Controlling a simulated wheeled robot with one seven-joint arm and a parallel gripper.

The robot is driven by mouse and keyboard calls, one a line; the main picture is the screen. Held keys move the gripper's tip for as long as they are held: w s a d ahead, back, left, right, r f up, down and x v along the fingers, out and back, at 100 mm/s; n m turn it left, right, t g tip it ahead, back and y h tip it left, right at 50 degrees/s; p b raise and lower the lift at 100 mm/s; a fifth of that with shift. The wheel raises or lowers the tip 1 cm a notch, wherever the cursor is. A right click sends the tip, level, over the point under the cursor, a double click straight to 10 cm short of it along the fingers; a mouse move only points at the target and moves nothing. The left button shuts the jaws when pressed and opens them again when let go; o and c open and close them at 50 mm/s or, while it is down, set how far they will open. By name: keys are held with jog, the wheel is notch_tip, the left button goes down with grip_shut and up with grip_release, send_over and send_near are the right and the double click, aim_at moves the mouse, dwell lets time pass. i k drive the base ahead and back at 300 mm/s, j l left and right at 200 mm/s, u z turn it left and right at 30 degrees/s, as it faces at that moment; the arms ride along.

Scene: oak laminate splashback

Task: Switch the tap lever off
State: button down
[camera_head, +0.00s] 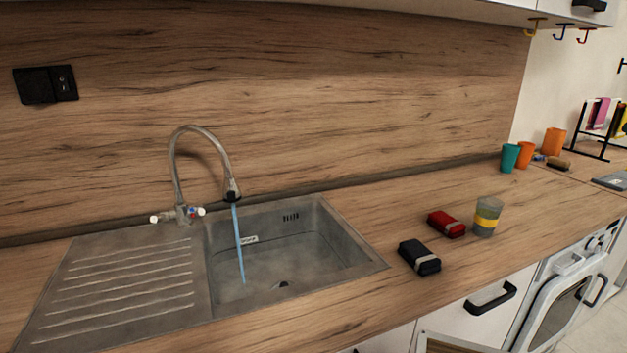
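The tap (205,135) is a grey gooseneck on the back edge of the metal sink. A blue stream of water (238,245) runs from its spout (232,196) into the basin. At its base are a white-tipped lever or knob on the left (160,218) and a small handle with red and blue marks on the right (195,211). I cannot tell from this view which of them is the lever that controls the flow. My gripper is not in view.
The sink basin (345,240) has a ribbed drainboard (130,290) on its left. Right of it on the counter lie a black packet (419,257), a red packet (446,224) and a yellow-banded glass (487,216). Cups (510,157) stand farther right. An open drawer shows at the bottom.

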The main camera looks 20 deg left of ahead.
aim_at(163, 214)
jog(key=i+l+u, duration=0.1)
jog(key=u, duration=1.8)
jog(key=k+l, duration=0.05)
